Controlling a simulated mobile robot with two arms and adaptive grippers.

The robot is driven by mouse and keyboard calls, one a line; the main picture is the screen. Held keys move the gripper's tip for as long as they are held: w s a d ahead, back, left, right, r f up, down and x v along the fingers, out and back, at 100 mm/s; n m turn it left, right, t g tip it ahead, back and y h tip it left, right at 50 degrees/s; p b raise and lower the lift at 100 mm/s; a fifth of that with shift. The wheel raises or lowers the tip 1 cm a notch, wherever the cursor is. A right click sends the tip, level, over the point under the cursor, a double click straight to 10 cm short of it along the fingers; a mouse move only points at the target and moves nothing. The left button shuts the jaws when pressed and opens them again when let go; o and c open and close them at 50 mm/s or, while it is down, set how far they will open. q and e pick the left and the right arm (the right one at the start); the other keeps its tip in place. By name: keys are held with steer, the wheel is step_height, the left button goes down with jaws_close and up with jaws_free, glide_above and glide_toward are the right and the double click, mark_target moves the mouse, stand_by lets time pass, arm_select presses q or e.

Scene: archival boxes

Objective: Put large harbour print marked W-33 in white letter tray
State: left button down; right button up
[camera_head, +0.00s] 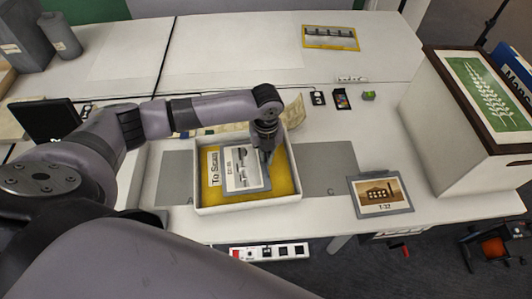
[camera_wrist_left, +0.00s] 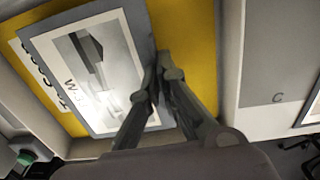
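The large harbour print (camera_head: 240,170) is a grey-mounted picture with a pale scene; its mark reads only in part, starting with W in the left wrist view (camera_wrist_left: 95,62). It is over the yellow floor inside the white letter tray (camera_head: 250,204), whose wall also shows in the left wrist view (camera_wrist_left: 229,60). A "To Scan" label (camera_head: 214,168) shows at the print's left. My left gripper (camera_head: 267,158) points down at the print's right edge. In the wrist view its fingertips (camera_wrist_left: 162,68) are close together, straddling that edge. Whether the print touches the tray floor is unclear. My right gripper is not in view.
A framed print marked T-32 (camera_head: 380,194) lies at the table's front right. Grey mats, one at right (camera_head: 328,168), flank the tray. A large white box (camera_head: 450,130) stands at right. A yellow-framed picture (camera_head: 330,38) lies at the back. Small items lie behind the tray.

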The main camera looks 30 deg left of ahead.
arm_select(q)
steer(key=shift+f, duration=0.6)
steer(key=c, duration=2.3)
jaws_free()
steer(key=o, duration=0.5)
steer(key=shift+r, duration=0.1)
step_height(320, 180, up, 13)
steer(key=shift+b, duration=0.35)
